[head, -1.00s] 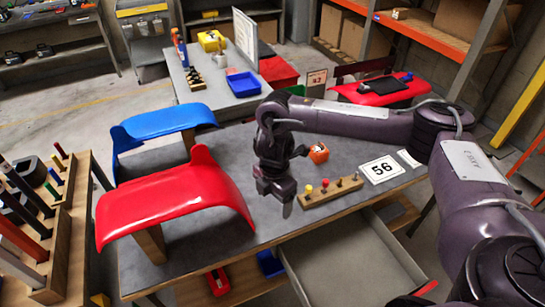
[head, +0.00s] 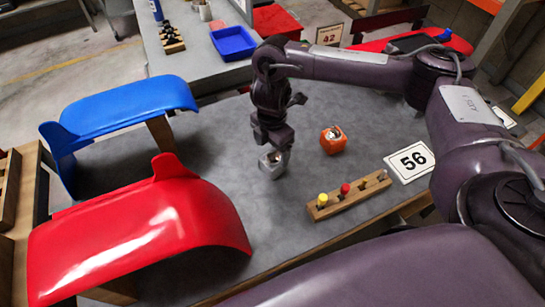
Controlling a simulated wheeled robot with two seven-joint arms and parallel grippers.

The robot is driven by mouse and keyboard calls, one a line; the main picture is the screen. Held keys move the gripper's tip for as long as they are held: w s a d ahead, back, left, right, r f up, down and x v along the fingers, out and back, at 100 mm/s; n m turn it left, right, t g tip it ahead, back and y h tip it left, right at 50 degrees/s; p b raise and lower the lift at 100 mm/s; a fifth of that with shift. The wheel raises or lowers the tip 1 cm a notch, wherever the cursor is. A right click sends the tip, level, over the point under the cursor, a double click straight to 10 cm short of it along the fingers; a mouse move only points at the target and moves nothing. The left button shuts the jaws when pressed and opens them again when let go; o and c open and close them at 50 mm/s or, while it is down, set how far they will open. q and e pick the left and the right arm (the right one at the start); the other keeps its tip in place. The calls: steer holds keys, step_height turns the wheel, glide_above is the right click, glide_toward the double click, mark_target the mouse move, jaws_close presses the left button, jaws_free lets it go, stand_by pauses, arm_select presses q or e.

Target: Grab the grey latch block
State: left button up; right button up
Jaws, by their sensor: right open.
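The grey latch block (head: 270,170) stands on the grey table (head: 345,105), right under my right gripper (head: 273,153). The gripper points down with its jaws open, at the block's top. The jaws partly hide the block, and I cannot tell whether they touch it. My left gripper is not in view.
Red (head: 140,228) and blue (head: 120,108) curved panels stand on the left. A blue tray (head: 233,43) is behind.

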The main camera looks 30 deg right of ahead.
mark_target(273, 154)
steer(key=f, duration=0.3)
steer(key=shift+s+f+b, duration=0.15)
steer(key=shift+s+b, duration=0.2)
step_height(273, 154, down, 2)
steer(key=shift+f+b, duration=0.25)
steer(key=shift+b, duration=0.2)
steer(key=shift+w+f, duration=0.1)
steer(key=shift+f, duration=0.25)
steer(key=c, duration=0.6)
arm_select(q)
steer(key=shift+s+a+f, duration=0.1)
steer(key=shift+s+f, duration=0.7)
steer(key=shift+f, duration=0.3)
arm_select(e)
steer(key=c, duration=0.6)
steer(key=shift+o, duration=0.2)
steer(key=shift+r, duration=0.1)
